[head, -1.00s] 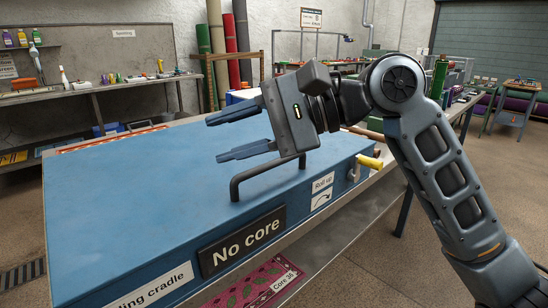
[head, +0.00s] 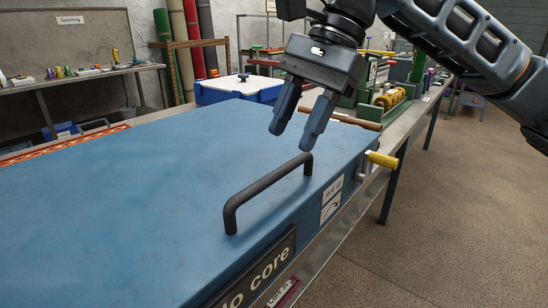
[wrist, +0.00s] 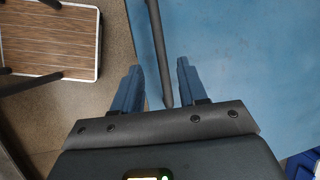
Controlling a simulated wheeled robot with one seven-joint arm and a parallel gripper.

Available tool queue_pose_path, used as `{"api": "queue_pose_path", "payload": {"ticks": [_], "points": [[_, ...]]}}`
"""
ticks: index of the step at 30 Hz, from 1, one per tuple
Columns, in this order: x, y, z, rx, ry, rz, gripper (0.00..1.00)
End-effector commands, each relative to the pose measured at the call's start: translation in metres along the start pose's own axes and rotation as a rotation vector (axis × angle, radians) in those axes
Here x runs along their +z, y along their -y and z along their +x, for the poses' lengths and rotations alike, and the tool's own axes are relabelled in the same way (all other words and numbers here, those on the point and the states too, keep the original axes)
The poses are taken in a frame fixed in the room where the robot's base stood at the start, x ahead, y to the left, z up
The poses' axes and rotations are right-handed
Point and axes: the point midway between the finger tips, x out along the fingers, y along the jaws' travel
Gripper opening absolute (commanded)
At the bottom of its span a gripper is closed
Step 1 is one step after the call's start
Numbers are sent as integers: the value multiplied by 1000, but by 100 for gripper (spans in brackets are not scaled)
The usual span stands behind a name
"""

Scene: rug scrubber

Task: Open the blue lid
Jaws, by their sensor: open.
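The blue lid (head: 130,180) is a wide flat panel and lies closed on its box. A black bar handle (head: 268,190) stands up from the lid near its front edge. My gripper (head: 294,140) is open and empty, pointing down above the lid, just beyond the far end of the handle. In the wrist view the handle (wrist: 158,50) runs up the picture between the lines of my two fingers (wrist: 158,80); the lid (wrist: 230,60) fills the right side. I cannot tell whether any finger touches the handle.
A yellow-gripped crank (head: 382,159) sticks out at the box's right end. A blue tub with a white top (head: 238,88) stands behind the lid. A roller machine (head: 390,97) stands farther along the bench. The floor at right (head: 470,210) is clear.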

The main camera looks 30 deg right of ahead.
Motion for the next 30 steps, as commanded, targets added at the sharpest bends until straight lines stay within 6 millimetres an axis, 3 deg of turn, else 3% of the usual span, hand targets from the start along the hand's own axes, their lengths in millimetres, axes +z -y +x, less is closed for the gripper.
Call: {"api": "queue_pose_path", "payload": {"ticks": [3, 10, 22, 30], "points": [[0, 0, 22, 2, 1, -1, 42], [0, 0, 51, 0, 1, -1, 42], [1, 1, 59, -3, 1, -2, 42], [0, 1, 59, -2, 1, -2, 17]]}}
